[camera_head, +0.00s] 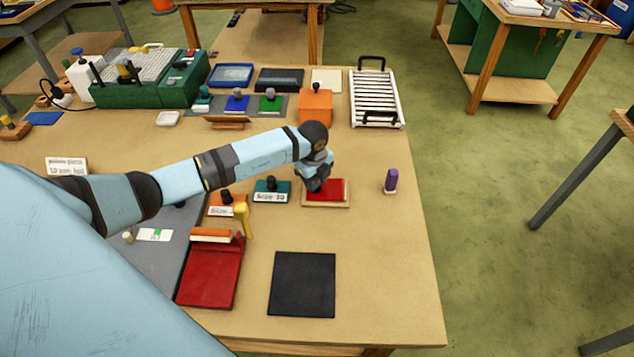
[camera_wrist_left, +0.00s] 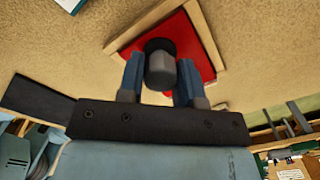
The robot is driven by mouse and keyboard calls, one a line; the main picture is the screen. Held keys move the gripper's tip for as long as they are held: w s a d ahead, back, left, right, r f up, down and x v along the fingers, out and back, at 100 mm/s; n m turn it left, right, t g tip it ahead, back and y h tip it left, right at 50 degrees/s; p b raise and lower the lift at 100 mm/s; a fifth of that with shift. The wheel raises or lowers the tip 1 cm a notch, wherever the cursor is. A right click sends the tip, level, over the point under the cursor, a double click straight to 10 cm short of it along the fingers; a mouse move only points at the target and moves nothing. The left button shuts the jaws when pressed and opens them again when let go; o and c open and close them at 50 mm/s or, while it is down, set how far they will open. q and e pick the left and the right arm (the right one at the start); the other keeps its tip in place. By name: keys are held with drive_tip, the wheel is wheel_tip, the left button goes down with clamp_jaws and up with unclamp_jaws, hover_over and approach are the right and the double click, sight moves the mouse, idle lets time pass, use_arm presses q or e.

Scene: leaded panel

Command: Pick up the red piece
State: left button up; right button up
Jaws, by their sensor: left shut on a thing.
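The red piece (camera_head: 339,187) is a flat red panel in or just over a shallow wooden frame (camera_head: 327,206) near the right side of the table. In the left wrist view the red piece (camera_wrist_left: 194,35) shows with the light wooden frame (camera_wrist_left: 150,23) around two of its sides. My left gripper (camera_head: 318,187) is right above it. In the wrist view its fingers (camera_wrist_left: 158,82) are shut on the dark and grey knob (camera_wrist_left: 161,65) that stands over the red piece. The gripper hides part of the piece. I cannot tell whether it is lifted. My right gripper is not in view.
A teal block (camera_head: 283,196) and an orange block (camera_head: 215,210) lie left of the frame. A purple-topped item (camera_head: 391,180) stands to the right. A black mat (camera_head: 303,284) and a red board (camera_head: 210,275) lie in front. A white rack (camera_head: 376,100) stands behind.

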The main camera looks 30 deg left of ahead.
use_arm(q)
wheel_tip(320, 180, up, 20)
drive_tip(key=b, duration=0.3)
drive_tip(key=shift+f, duration=0.15)
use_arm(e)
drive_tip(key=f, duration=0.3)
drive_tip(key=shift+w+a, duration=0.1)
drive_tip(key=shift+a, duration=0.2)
